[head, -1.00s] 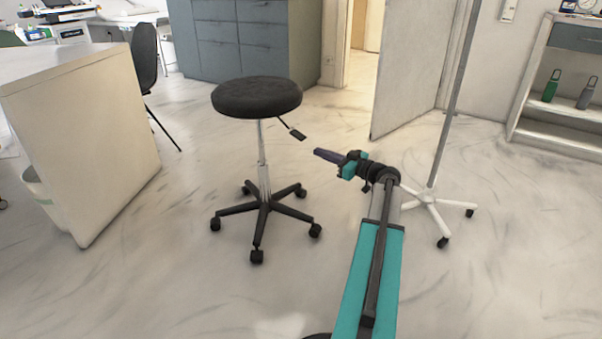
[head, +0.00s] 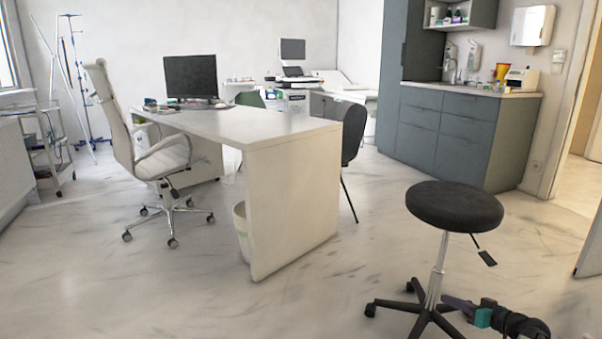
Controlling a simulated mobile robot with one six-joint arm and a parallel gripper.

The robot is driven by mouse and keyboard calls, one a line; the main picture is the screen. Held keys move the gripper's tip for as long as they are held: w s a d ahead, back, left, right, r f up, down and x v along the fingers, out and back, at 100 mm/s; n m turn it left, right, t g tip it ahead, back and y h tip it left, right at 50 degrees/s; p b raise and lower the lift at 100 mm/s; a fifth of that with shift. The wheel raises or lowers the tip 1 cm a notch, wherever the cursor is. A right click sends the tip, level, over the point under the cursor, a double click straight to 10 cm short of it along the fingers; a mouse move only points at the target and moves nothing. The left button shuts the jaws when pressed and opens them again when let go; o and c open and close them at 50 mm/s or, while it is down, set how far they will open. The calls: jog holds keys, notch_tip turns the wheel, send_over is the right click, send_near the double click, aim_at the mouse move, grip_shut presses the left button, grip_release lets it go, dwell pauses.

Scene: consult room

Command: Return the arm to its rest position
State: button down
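My gripper (head: 457,304) shows at the bottom right of the head view, at the end of my dark and teal wrist. It points left and overlaps the base of the black stool (head: 455,206) in the picture. Whether it touches the stool cannot be told. Its fingers are small and seen from the side, so their opening cannot be told. I see no object in it. The rest of my arm is cut off by the lower edge of the view.
A white desk (head: 292,200) stands in the middle, with a white swivel chair (head: 160,150) at its left and a dark chair (head: 353,135) at its right. Grey cabinets (head: 440,135) line the back right. Open floor (head: 90,270) lies at the front left.

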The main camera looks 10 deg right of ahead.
jog(key=s+a+f+g+y+p, duration=0.1)
jog(key=s+a+f+g+p, duration=0.4)
jog(key=a, duration=0.6)
jog(key=s+a+f+m+g+p, duration=0.1)
jog(key=a+g+p, duration=0.1)
jog(key=a+p, duration=0.7)
jog(key=s+a+f+g+y+p, duration=0.1)
jog(key=s+a+f+g+p, duration=0.25)
jog(key=a, duration=0.85)
jog(key=s+a+r+g+h+p, duration=0.25)
jog(key=s+a+g+p, duration=0.25)
jog(key=s+a+p, duration=0.6)
jog(key=s+r+g+h+p, duration=0.1)
jog(key=s+r+h+p, duration=0.1)
jog(key=s, duration=0.5)
jog(key=s+d+r+g+h+p, duration=0.1)
jog(key=s+r+g+h+p, duration=0.1)
jog(key=s+p, duration=0.3)
jog(key=s+h, duration=0.1)
jog(key=s, duration=0.2)
jog(key=shift+s+r, duration=0.15)
jog(key=shift+r, duration=0.25)
